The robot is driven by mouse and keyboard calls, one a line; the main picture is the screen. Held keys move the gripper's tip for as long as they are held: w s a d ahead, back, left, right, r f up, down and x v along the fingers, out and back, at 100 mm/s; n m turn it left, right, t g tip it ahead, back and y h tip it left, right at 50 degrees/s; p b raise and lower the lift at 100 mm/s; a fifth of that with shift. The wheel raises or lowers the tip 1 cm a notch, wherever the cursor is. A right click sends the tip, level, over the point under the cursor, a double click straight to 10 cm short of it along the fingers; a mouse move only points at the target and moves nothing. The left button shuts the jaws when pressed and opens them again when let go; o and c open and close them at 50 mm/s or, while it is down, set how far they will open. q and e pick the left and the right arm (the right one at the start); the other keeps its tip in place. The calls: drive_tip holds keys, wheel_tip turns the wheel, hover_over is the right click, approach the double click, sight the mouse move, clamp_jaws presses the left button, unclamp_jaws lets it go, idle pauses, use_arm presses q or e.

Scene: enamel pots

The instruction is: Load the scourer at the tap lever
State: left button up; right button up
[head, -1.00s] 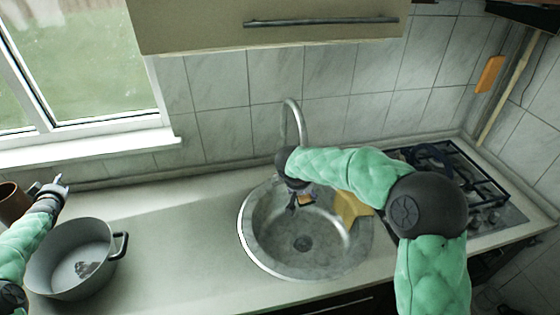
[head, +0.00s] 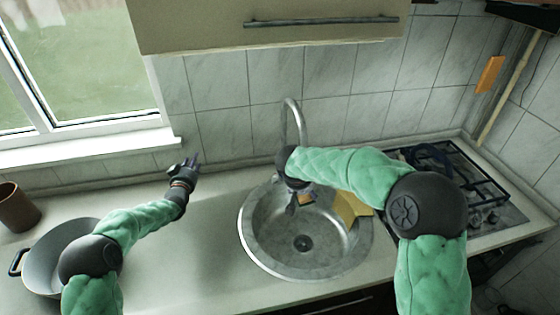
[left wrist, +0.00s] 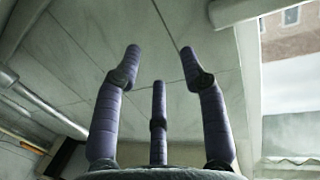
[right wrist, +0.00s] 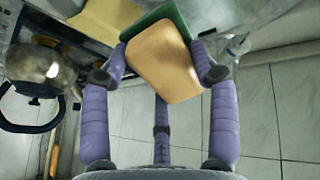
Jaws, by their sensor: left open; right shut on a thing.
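The scourer, a tan block with a green face, is in the right wrist view (right wrist: 165,60), held between the fingertips of my right gripper (right wrist: 160,65). In the head view my right gripper (head: 297,203) hangs over the sink's back part, just below the tap (head: 291,115), mostly hiding the scourer. A grey metal fitting, perhaps the tap lever (right wrist: 235,48), shows right of the scourer in the right wrist view, apart from it. My left gripper (head: 187,166) is open and empty above the counter near the wall; its spread fingers also show in the left wrist view (left wrist: 160,65).
The round sink (head: 258,250) has a yellow cloth-like thing (head: 350,207) at its right edge. The hob (head: 470,185) is further right. A grey pot (head: 40,262) and a brown mug (head: 18,208) stand at the left. The counter (head: 190,250) between pot and sink is clear.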

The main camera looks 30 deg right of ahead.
use_arm(q)
drive_tip(key=s+d+f+m+g+h, duration=0.2)
drive_tip(key=s+d+h, duration=0.1)
drive_tip(key=s+d, duration=0.7)
drive_tip(key=s+d+f+m+g+h, duration=0.1)
drive_tip(key=s+d+m+h, duration=0.1)
drive_tip(key=s+d, duration=0.75)
drive_tip(key=shift+r+x, duration=0.2)
drive_tip(key=shift+x, duration=7.35)
drive_tip(key=shift+s+d, duration=0.15)
drive_tip(key=shift+d, duration=0.05)
drive_tip(key=shift+f, duration=0.1)
clamp_jaws()
